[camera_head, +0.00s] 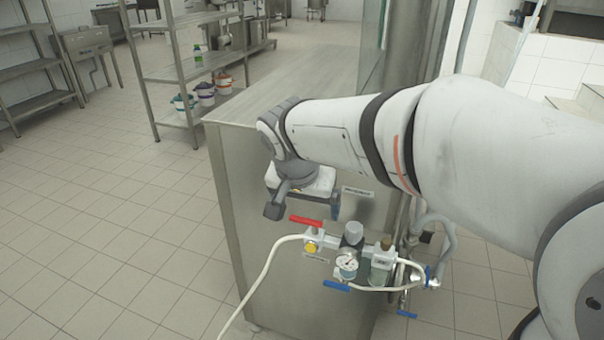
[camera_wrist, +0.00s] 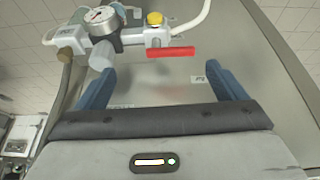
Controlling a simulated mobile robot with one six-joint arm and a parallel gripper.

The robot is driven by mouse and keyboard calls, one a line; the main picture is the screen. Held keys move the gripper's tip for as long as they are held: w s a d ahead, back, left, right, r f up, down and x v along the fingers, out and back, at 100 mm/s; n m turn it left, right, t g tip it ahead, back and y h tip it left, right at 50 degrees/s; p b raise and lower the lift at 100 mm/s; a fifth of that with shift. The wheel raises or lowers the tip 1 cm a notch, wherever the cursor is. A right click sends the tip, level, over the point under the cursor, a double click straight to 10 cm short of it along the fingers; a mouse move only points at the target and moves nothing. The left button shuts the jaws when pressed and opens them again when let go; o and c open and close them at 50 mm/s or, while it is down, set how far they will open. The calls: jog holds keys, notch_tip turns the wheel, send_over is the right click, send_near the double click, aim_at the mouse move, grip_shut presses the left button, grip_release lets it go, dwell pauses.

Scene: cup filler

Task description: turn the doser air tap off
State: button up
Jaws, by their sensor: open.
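The tap with a red lever (camera_head: 306,221) sits at the left end of the air unit on the steel cabinet's side. Its lever lies roughly level in line with the pipe, above a yellow knob (camera_head: 310,247). A white hose leaves that end. My gripper (camera_head: 305,208) is open and empty, just above the red lever. In the wrist view, the red lever (camera_wrist: 171,51) lies between and beyond the two blue fingers (camera_wrist: 165,80), touching neither as far as I can see. Whether the small label below names this tap is too small to read.
A pressure gauge (camera_head: 347,265), a filter bowl (camera_head: 381,265) and a grey knob (camera_head: 353,234) sit right of the tap. Blue levers (camera_head: 337,286) (camera_head: 407,314) are lower down. The cabinet (camera_head: 270,270) stands behind; the floor to the left is clear.

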aim_at(306, 220)
jog(key=x, duration=0.2)
jog(key=b+x, duration=0.1)
jog(key=x, duration=0.1)
jog(key=w+a+b+x, duration=0.1)
jog(key=x, duration=0.1)
jog(key=shift+w+f, duration=0.2)
jog(key=shift+f, duration=0.05)
jog(key=shift+c, duration=0.3)
jog(key=c, duration=0.9)
